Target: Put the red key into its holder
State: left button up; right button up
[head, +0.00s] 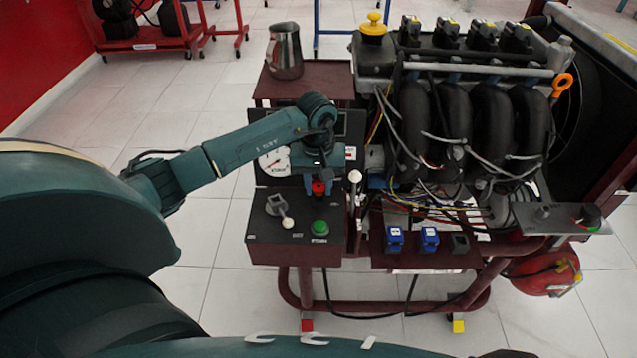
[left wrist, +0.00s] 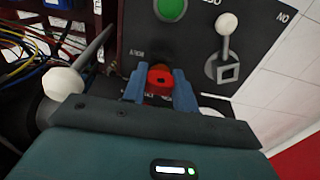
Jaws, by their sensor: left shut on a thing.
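The red key (head: 318,188) is at the control panel, between the blue fingers of my left gripper (head: 318,184). In the left wrist view the red key (left wrist: 160,80) sits between the two blue fingertips of my left gripper (left wrist: 160,92), which is shut on it. The key is close over the dark panel face (left wrist: 135,25); its lower end and the holder are hidden, so I cannot tell whether it is in the holder. My right gripper does not show.
A green button (head: 320,228) and a white-knobbed lever (head: 280,210) are on the panel. A white-tipped rod (head: 355,177) stands close right of the gripper. The engine (head: 460,120) with loose wires fills the right; a metal jug (head: 285,52) stands behind.

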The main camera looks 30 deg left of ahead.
pick_arm(q)
jog(key=shift+f, duration=0.2)
dwell(0.3)
jog(key=shift+f+b, duration=0.55)
jog(key=shift+b, duration=0.15)
jog(key=o, duration=1.4)
jog(key=shift+o, duration=0.2)
jog(key=shift+r, duration=0.1)
jog(key=shift+r+p, duration=0.85)
jog(key=shift+r, duration=0.6)
jog(key=shift+r, duration=0.1)
